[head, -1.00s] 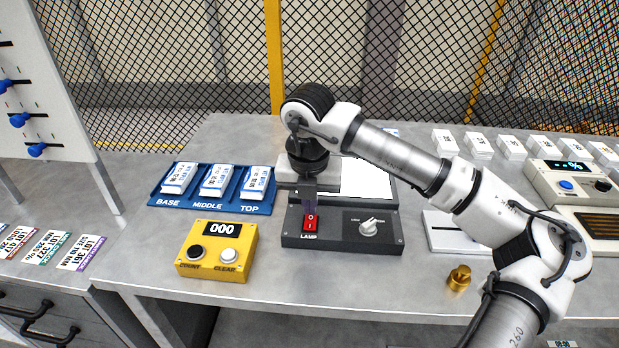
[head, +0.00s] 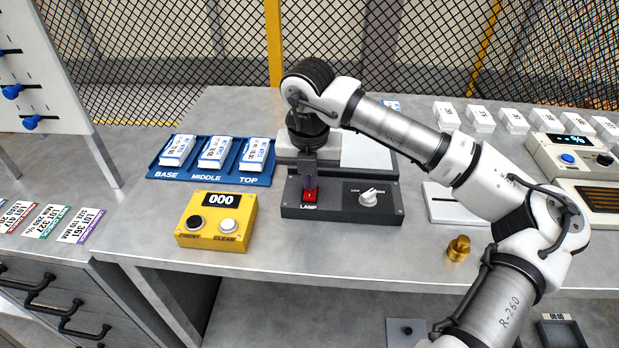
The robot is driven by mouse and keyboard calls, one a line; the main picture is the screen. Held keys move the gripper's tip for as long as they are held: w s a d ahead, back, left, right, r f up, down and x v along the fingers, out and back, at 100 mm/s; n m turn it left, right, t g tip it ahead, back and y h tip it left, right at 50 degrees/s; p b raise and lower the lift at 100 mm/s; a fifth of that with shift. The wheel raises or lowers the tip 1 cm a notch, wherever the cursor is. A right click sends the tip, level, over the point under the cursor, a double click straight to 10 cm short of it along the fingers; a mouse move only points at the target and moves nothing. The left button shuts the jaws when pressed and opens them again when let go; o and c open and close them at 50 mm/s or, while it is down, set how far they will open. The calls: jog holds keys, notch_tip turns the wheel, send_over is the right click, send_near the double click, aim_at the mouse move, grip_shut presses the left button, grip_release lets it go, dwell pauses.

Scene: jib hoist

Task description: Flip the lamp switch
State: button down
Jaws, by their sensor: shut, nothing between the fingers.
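The red lamp switch (head: 309,196) sits on the dark lamp box (head: 345,211), above the LAMP label. Its upper part is covered by my fingers, so I cannot tell which way the rocker is tilted. My gripper (head: 310,186) points down right over the switch, shut and empty. Its tips are at or just above the switch; contact is too small to tell. A grey rotary knob (head: 368,197) is on the same box, right of the switch. The white lamp panel (head: 370,150) stands behind the box, partly hidden by my arm.
A yellow counter box (head: 217,221) reading 000 stands left of the lamp box. A blue tray (head: 250,181) with three labelled boxes is behind it. A brass weight (head: 458,248) and a white slotted plate (head: 455,205) are to the right. The front of the table is mostly clear.

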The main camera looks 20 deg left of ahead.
jog(key=shift+s+d+f, duration=0.1)
jog(key=shift+s+f, duration=0.15)
jog(key=shift+s+d+r+b, duration=0.15)
jog(key=shift+s+b, duration=0.2)
jog(key=shift+s, duration=0.25)
jog(key=shift+r, duration=0.1)
jog(key=shift+w+r, duration=0.1)
jog(key=shift+r, duration=0.15)
notch_tip(320, 180, up, 13)
jog(key=s, duration=0.1)
jog(key=shift+s+d+r, duration=0.15)
jog(key=shift+s+d, duration=0.1)
jog(key=shift+s, duration=0.1)
